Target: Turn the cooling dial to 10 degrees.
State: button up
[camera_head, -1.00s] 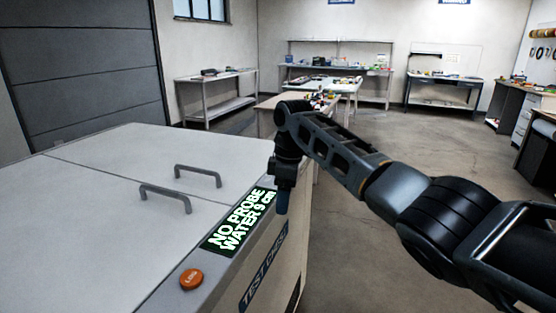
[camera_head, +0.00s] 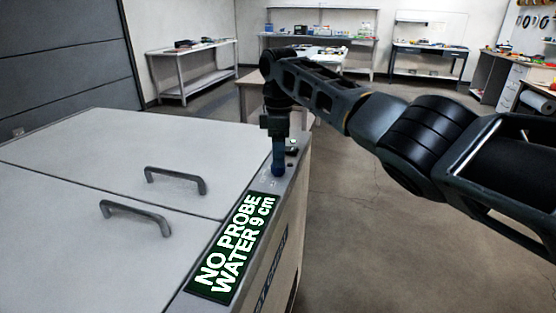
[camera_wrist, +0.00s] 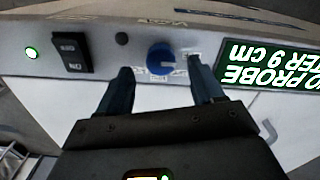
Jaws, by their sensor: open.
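The cooling dial, a round blue knob (camera_wrist: 161,58), sits on the light control strip of the test chest in the wrist view. Small labels surround it, too blurred to read, so I cannot tell its setting. My gripper (camera_wrist: 160,72) is open, with its two dark blue fingers pointing at the strip, one towards each side of the knob. I cannot tell whether they touch it. In the head view my gripper (camera_head: 278,164) points down at the far end of the strip and largely hides the knob.
A green display (camera_head: 235,245) reads "NO PROBE WATER 9 cm"; it shows upside down in the wrist view (camera_wrist: 268,62). A black rocker switch (camera_wrist: 72,53) and a green light (camera_wrist: 31,53) are beside the knob. Lid handles (camera_head: 176,180) stand on the chest (camera_head: 70,165).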

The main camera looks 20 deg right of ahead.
jog(key=shift+f, duration=1.85)
jog(key=shift+c, duration=0.4)
jog(key=c, duration=1)
